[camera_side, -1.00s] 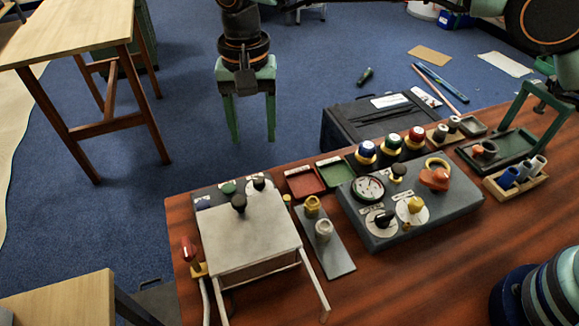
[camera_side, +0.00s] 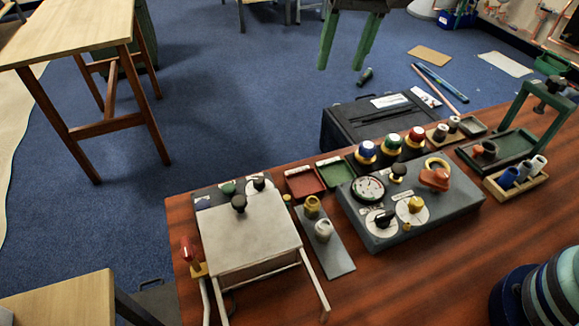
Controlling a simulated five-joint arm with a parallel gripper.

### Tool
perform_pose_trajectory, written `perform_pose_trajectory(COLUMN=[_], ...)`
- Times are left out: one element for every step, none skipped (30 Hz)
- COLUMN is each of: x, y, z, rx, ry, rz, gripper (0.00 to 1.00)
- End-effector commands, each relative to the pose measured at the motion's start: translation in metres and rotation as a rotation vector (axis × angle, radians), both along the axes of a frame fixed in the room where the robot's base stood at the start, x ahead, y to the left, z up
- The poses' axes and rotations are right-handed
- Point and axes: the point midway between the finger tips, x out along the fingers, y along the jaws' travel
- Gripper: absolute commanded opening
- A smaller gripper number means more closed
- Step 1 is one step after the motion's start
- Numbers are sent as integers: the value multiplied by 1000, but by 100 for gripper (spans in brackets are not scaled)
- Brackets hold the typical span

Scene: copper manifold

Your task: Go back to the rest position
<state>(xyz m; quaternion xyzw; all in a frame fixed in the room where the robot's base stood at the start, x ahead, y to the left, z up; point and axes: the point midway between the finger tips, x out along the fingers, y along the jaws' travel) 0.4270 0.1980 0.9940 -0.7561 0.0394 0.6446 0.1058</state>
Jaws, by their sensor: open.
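My gripper (camera_side: 342,62) shows at the top of the side view, right of the middle. Its two green fingers point down and stand apart, with nothing between them. It hangs in the air above and beyond the black case, clear of the bench. The rest of my arm above the fingers is mostly cut off by the top edge of the picture.
A wooden bench (camera_side: 420,290) holds a grey control box (camera_side: 460,207), a white stand (camera_side: 250,240), red (camera_side: 304,183) and green (camera_side: 336,172) trays, and a green press frame (camera_side: 528,110). A black case (camera_side: 375,122) lies behind it. A wooden table (camera_side: 75,30) stands left.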

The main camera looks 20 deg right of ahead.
Motion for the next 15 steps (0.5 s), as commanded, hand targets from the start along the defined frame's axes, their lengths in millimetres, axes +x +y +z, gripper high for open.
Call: perform_pose_trajectory(x=[-6,-10,-16,-20,-25,-32,-37,-42,-50,-56,-62,-70,-76,-83,-91], y=[-20,-30,-42,-52,-61,-73,-82,-91,-102,-110,-118,-128,-135,-142,-151], z=[9,12,16,18,21,23,24,25,25,25,25,24,23,21,18], rx=[3,3,2,0,-2,-5,-8,-11,-17,-21,-26,-35,-41,-49,-58], ry=[-26,-39,-56,-69,-83,-101,-114,-129,-145,-159,-172,-189,-204,-216,-233], rz=[6,13,22,30,36,46,53,61,70,76,84,93,99,106,114], gripper=[61,61,61,61,61,61,61,61,61,61,61,61,61,61,61])
